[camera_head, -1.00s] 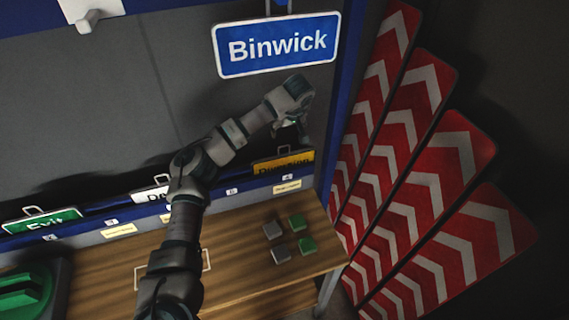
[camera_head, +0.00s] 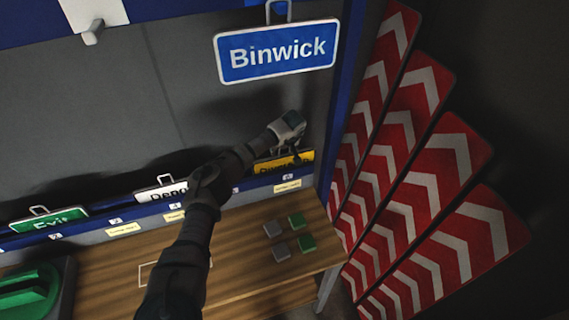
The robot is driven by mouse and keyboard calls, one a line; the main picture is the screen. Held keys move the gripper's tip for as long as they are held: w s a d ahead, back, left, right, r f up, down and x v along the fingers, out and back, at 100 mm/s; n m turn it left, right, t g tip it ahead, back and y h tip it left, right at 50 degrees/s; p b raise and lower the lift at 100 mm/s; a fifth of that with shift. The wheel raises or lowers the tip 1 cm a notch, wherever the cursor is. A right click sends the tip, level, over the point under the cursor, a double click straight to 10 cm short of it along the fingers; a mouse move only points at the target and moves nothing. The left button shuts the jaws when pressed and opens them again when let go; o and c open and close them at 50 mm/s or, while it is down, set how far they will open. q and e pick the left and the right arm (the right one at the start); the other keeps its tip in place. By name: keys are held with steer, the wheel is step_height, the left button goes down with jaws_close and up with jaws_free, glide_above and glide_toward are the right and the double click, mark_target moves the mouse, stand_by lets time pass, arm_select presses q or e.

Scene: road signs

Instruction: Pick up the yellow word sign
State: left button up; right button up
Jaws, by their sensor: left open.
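The yellow word sign (camera_head: 302,158) stands in the slot rack at the right end, its dark lettering partly covered by my gripper. My left arm reaches up from the bottom of the head view. My left gripper (camera_head: 291,152) is open at the top edge of the yellow sign, with its fingers pointing down. Whether the fingers straddle the sign or touch it, I cannot tell. My right gripper is not in view.
A green Exit sign (camera_head: 48,223) and a white sign (camera_head: 160,191) stand in the same rack (camera_head: 150,211). A blue Binwick sign (camera_head: 277,50) hangs above. Red chevron boards (camera_head: 440,245) lean at right. The wooden table (camera_head: 235,262) holds grey and green buttons (camera_head: 307,243).

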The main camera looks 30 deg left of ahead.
arm_select(q)
jaws_close()
stand_by(0.3)
